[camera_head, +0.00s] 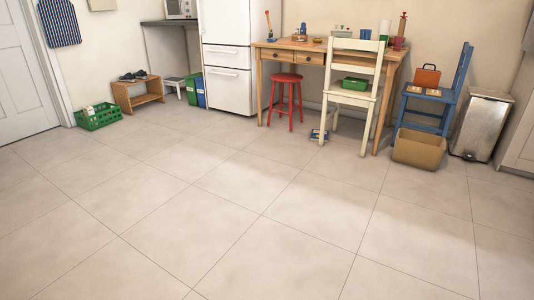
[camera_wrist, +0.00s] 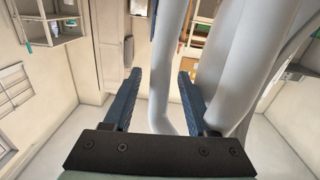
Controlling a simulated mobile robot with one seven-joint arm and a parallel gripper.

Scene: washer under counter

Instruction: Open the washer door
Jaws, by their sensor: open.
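My gripper (camera_wrist: 160,98) shows in the wrist view with its two dark fingers spread apart and nothing between them. Pale grey, tube-like parts, which look like my own arm, pass behind and to the right of the fingers. No washer and no washer door can be made out in either view. My gripper does not show in the head view.
Tiled floor (camera_head: 230,215) lies clear in front. At the back stand a white fridge (camera_head: 228,60), a wooden table (camera_head: 390,70), a red stool (camera_head: 286,95) and a white chair (camera_head: 352,85). A cardboard box (camera_head: 419,150), blue chair (camera_head: 440,100) and metal bin (camera_head: 482,125) stand right.

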